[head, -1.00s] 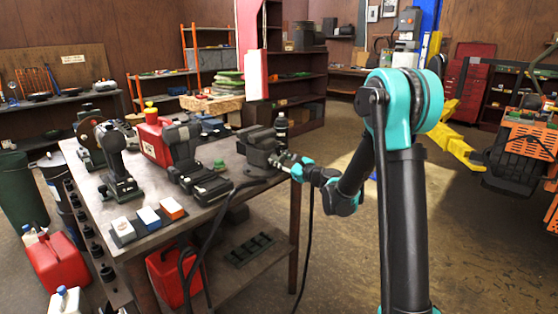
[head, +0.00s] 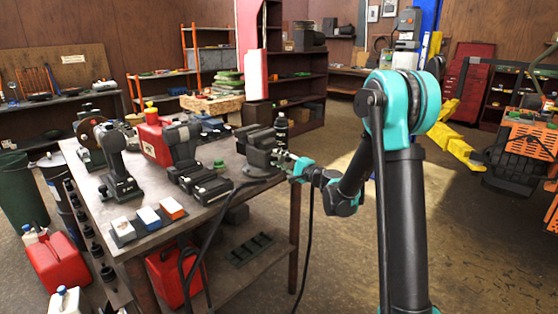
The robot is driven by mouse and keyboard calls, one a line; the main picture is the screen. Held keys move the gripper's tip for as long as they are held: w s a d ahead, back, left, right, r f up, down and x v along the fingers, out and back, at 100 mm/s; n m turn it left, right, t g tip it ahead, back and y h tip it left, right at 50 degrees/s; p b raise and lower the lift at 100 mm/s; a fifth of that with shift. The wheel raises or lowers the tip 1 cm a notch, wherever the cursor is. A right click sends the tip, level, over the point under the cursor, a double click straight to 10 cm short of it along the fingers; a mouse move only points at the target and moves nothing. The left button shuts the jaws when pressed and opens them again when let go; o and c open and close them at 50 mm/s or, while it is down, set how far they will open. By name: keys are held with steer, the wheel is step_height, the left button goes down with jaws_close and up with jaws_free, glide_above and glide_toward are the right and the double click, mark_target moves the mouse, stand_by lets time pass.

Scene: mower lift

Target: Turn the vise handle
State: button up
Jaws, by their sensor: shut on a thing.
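The dark vise (head: 258,151) stands at the right end of the workbench in the head view. My gripper (head: 282,160) is at the vise's right side, where the handle sits. It is shut on the vise handle, which is small here and mostly hidden by the fingers. My teal and black arm reaches in to it from the right.
Red jerrycans (head: 58,262) stand on the floor at left. Floor right of the bench is open.

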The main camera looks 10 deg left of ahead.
steer(key=n, duration=0.6)
steer(key=shift+n, duration=0.4)
steer(key=n, duration=0.5)
steer(key=shift+n+g, duration=0.3)
steer(key=shift+g, duration=0.1)
steer(key=n, duration=0.5)
steer(key=shift+n, duration=0.3)
steer(key=n, duration=0.5)
steer(key=shift+n, duration=0.3)
steer(key=o, duration=1.2)
steer(key=shift+c, duration=0.2)
